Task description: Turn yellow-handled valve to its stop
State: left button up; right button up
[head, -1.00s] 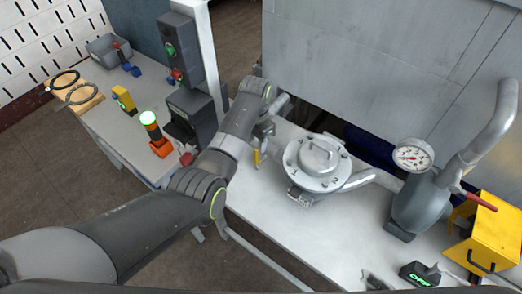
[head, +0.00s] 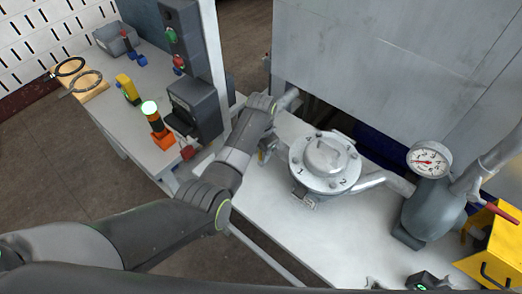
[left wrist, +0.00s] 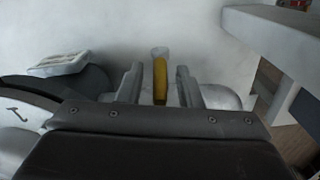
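The valve's yellow handle (left wrist: 160,80) stands upright in the left wrist view, between the two fingers of my left gripper (left wrist: 159,90). A gap shows on each side of the handle, so the fingers are around it but seem not to press on it. In the head view my left gripper (head: 266,142) is at the left end of the bench, beside the round flanged vessel, and covers most of the valve. Two grey tips at the bottom edge of the head view look like the spread fingers of my right gripper (head: 407,284), with nothing seen between them.
The flanged vessel (head: 325,162) is right of my left gripper, with a pressure gauge (head: 430,160) farther right. A yellow box (head: 488,250) stands at the right edge. A side table (head: 113,117) holds a lit beacon (head: 151,112).

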pick_arm(q)
jog(key=shift+c, duration=1.1)
grip_shut()
pick_arm(e)
jog(key=shift+w, duration=0.25)
pick_arm(q)
jog(key=shift+a, duration=0.1)
pick_arm(e)
jog(key=shift+s, duration=0.15)
pick_arm(q)
jog(key=shift+w+a+f+g+h+b, duration=0.1)
jog(key=shift+w+a+g+h+b, duration=0.15)
jog(key=shift+a+g+h, duration=0.25)
jog(key=shift+w+a+g+h+b, duration=0.1)
jog(key=shift+w+a+g+h, duration=0.15)
jog(key=shift+h, duration=0.35)
pick_arm(e)
jog(key=shift+s+f, duration=0.1)
jog(key=shift+f, duration=0.2)
pick_arm(q)
jog(key=shift+d, duration=0.1)
jog(key=shift+o, duration=2)
grip_release()
